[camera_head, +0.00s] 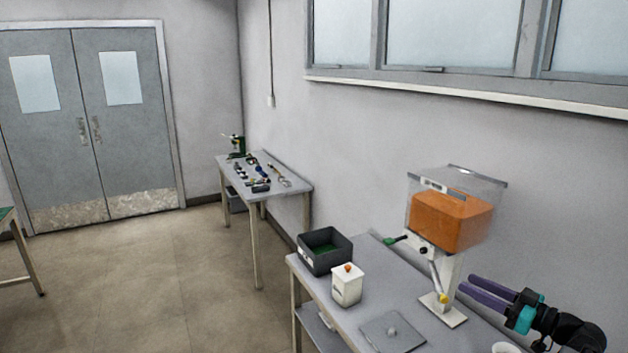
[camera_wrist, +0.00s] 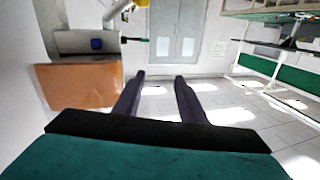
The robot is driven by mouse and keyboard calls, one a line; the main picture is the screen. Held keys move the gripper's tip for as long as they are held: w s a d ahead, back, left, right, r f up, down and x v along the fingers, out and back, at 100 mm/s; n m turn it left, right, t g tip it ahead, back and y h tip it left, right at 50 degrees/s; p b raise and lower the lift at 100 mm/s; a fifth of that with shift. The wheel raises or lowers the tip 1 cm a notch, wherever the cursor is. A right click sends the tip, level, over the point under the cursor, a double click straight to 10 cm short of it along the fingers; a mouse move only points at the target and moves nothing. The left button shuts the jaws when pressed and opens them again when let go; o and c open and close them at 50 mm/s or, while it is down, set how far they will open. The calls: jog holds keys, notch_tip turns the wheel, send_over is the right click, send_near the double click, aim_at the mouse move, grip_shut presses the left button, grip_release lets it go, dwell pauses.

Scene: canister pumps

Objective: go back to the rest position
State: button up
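My gripper (camera_head: 466,285), with two purple fingers, is at the lower right of the head view, just right of the dispenser and above the bench. In the wrist view its fingers (camera_wrist: 160,77) stand apart with nothing between them, so it is open and empty. The dispenser (camera_head: 450,215) has a clear hopper with orange contents, a green-tipped lever and a yellow-tipped spout. It stands upright at the back of the grey bench (camera_head: 385,277). Its orange part (camera_wrist: 82,87) also shows at the left of the wrist view, beside the fingers and apart from them.
A white round thing (camera_head: 507,348) is cut off at the bottom edge. A tool table (camera_head: 290,178) stands farther back; open floor lies left.

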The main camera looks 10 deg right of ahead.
jog(key=w+a+f+n+g+y+b, duration=0.1)
jog(key=w+a+f+g+y, duration=0.2)
jog(key=a+f, duration=0.7)
jog(key=w+a+f+n+g+y+b, duration=0.15)
jog(key=w+a+f, duration=0.35)
jog(key=a+f, duration=0.55)
jog(key=s+a+f+g+b, duration=0.1)
jog(key=s+a+f+g, duration=0.25)
jog(key=a+f, duration=0.6)
jog(key=s+a+f+g+b, duration=0.15)
jog(key=a+f+g, duration=0.25)
jog(key=a+f, duration=0.55)
jog(key=s+a+f+g+h+b, duration=0.1)
jog(key=s+a+f+g+h, duration=0.1)
jog(key=s+a+f+g, duration=0.4)
jog(key=s+a+f+g+h+b, duration=0.1)
jog(key=s+a+f+g+h, duration=0.3)
jog(key=s+f, duration=0.75)
jog(key=s+d+f+m+h, duration=0.1)
jog(key=s+f+m+h, duration=0.1)
jog(key=s+f, duration=0.45)
jog(key=s+d+f+m+h, duration=0.1)
jog(key=s+d+m+h, duration=0.2)
jog(key=d, duration=0.6)
jog(key=shift+m+h+b, duration=0.4)
jog(key=shift+m+h, duration=0.55)
